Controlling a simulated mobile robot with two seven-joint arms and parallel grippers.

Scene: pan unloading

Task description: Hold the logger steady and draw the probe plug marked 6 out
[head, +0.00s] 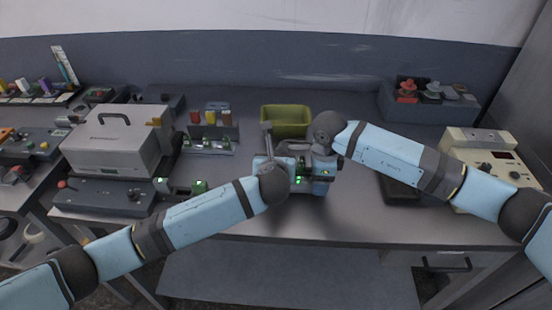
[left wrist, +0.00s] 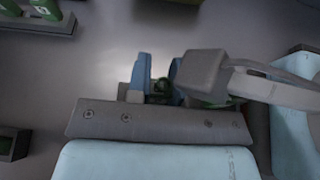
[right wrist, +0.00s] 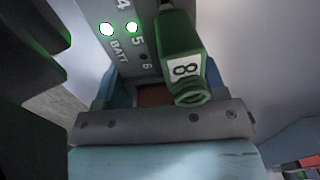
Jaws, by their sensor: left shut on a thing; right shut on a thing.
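The logger (head: 318,187), a small unit with green lights, stands at the table's middle. Its grey panel (right wrist: 122,45) shows marks 4, 5, 6 and BATT with two lit lamps in the right wrist view. A green plug (right wrist: 180,45) there has a label that looks like 8. It stands before the panel beside mark 6. My right gripper (head: 318,152) is shut on the logger's body from the back right. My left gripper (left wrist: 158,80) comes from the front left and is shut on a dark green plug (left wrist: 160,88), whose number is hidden.
An olive bin (head: 286,122) stands behind the logger. A rack (head: 210,135) with coloured pieces and a grey case (head: 110,145) are at left. A beige instrument (head: 480,148) and a grey tray (head: 440,108) are at right.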

